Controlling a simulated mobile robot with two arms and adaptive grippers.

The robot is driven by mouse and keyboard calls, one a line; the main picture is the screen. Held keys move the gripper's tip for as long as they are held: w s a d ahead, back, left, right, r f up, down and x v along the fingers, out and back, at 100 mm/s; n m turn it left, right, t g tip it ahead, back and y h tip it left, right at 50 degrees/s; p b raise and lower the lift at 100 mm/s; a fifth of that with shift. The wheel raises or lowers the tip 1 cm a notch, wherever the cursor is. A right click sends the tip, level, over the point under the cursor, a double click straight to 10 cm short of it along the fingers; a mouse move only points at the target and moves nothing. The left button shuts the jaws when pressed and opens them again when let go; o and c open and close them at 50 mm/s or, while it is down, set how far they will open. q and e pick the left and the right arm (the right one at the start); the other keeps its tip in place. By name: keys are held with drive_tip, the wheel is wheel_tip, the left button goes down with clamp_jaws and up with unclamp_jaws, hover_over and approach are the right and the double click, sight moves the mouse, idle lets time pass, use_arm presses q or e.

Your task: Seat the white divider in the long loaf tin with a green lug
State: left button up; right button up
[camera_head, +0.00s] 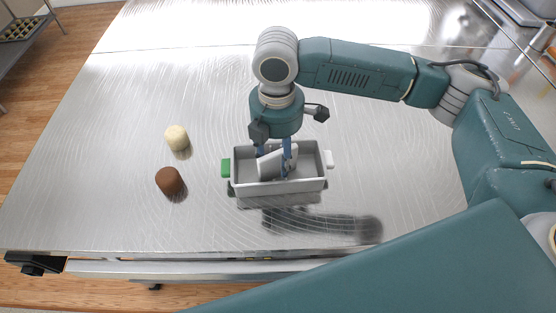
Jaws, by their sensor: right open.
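The long loaf tin (307,186) is light grey and stands on the steel table. The fingers partly hide the divider. My left gripper is not in view.
A cream-coloured cylinder (176,137) and a brown one (170,181) stand left of the tin on the steel table (110,150). The table is clear around them. A rack with a tray (22,29) is at the far left.

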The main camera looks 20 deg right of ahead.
clamp_jaws()
idle(0.3)
